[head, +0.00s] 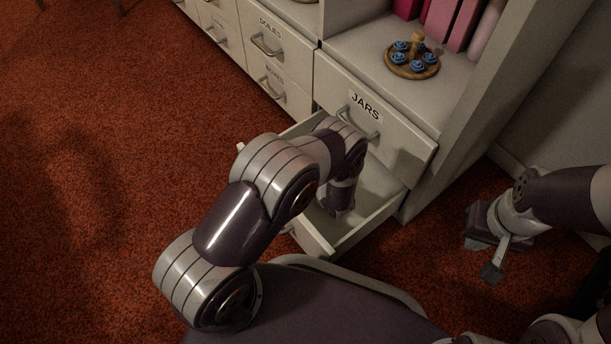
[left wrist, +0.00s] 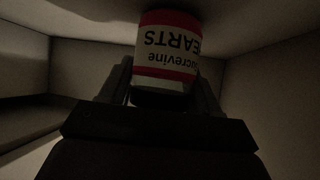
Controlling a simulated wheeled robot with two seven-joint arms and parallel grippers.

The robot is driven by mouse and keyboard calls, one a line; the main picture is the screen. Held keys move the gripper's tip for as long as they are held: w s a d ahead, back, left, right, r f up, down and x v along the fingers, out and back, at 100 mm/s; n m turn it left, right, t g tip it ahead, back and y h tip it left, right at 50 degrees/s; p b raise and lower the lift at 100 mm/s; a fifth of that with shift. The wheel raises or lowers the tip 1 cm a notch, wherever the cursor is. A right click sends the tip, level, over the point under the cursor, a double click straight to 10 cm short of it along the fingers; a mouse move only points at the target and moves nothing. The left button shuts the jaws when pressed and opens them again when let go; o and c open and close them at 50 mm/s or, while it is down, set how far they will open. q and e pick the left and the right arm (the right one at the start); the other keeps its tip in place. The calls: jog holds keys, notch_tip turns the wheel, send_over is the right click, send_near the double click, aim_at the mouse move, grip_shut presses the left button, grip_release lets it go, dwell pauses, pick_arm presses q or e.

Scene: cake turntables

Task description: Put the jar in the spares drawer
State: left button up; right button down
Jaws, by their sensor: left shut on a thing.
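The jar (left wrist: 166,58) shows in the left wrist view, with a white and red label that reads upside down. My left gripper (left wrist: 163,92) is shut on it, one finger on each side. Drawer walls surround them in that view; I cannot tell whether the jar touches the floor. In the head view, my left arm reaches down into an open drawer (head: 372,232) below the drawer marked JARS (head: 386,125). My arm hides the jar and left gripper there. No label shows on the open drawer. My right gripper (head: 486,256) is open and empty at the right, above the carpet.
The JARS drawer front is shut directly above the open drawer's back. Shut drawers marked DOILIES (head: 268,42) and BOXES (head: 276,80) stand to the left. A round wooden stand (head: 412,70) with blue pieces sits on the shelf. Red carpet lies clear at the left.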

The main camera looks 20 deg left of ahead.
pick_arm(q)
jog(key=shift+f, duration=0.1)
jog(key=o, duration=1.1)
jog(key=p+v, duration=0.4)
jog(key=v, duration=0.3)
jog(key=shift+s+d+r+p, duration=0.1)
jog(key=shift+s+r+p, duration=0.05)
jog(key=shift+r+p, duration=0.15)
